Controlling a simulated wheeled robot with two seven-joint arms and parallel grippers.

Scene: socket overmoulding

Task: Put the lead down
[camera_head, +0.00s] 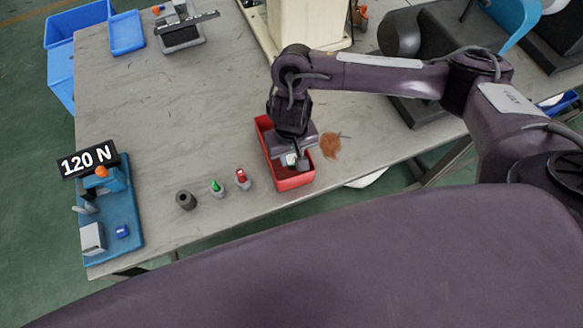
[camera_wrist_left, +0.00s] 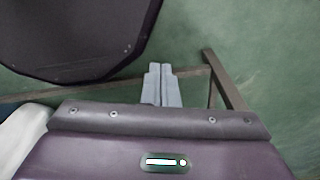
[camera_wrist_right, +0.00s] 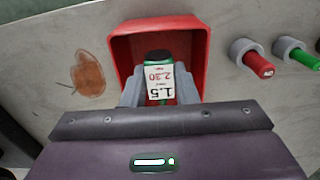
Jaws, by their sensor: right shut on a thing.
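My right gripper (camera_wrist_right: 160,92) is shut on the lead (camera_wrist_right: 160,58), which has a black end, a green and red body and a white label reading 1.5 and 2.30. Gripper and lead are over or inside the red bin (camera_wrist_right: 203,60); the exact height is hard to tell. In the head view the right gripper (camera_head: 291,158) reaches down into the same red bin (camera_head: 296,183) near the table's front edge. My left gripper (camera_wrist_left: 160,85) has its fingers together and nothing visible between them; it hangs over the floor and is not seen in the head view.
Left of the bin stand a grey holder with a red piece (camera_head: 242,179), one with a green piece (camera_head: 217,188) and a dark cylinder (camera_head: 186,200). A blue press fixture (camera_head: 130,215) with a 120 N sign (camera_head: 88,160) is farther left. An orange-brown stain (camera_head: 330,145) lies right.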

